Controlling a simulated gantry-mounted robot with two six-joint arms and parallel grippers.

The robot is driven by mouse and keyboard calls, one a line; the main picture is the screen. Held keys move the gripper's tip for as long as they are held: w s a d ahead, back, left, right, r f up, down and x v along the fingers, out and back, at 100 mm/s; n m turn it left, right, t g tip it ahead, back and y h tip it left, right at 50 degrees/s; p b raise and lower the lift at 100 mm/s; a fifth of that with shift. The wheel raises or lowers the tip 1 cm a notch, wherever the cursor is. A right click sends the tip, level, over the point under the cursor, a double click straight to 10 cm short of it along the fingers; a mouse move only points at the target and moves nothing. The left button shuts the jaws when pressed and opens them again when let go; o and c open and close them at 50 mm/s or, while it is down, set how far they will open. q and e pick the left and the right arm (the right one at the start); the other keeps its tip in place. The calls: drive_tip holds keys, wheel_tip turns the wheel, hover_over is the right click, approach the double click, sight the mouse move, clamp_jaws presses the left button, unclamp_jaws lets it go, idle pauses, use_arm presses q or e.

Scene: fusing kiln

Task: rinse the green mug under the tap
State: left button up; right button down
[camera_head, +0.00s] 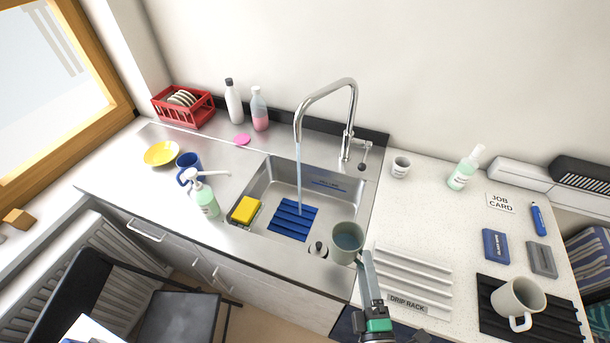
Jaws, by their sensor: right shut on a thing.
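The green mug (347,243), a pale grey-green, is at the front right corner of the sink, mouth up towards the camera. Its inside looks blue-grey; I cannot tell whether that is liquid. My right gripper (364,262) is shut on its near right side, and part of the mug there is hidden. The chrome tap (350,110) runs, and its water stream (298,170) falls into the sink (262,192), left of and behind the mug. The stream and mug are apart. My left gripper is not in view.
A blue ribbed mat (293,220) lies in the sink, with a yellow sponge (245,210) at its left and a small dark-topped stopper (318,249) in front. The drip rack (412,278) is right of the sink. A cream mug (516,298) stands on a black mat (562,322).

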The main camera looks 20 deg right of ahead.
drive_tip(key=shift+w+a, duration=0.2)
drive_tip(key=shift+a, duration=0.3)
drive_tip(key=shift+s+d, duration=0.1)
drive_tip(key=shift+d, duration=0.1)
drive_tip(key=shift+s+d, duration=0.1)
drive_tip(key=shift+d, duration=0.3)
drive_tip(key=shift+w+a, duration=0.2)
drive_tip(key=shift+a, duration=0.4)
drive_tip(key=shift+d, duration=0.1)
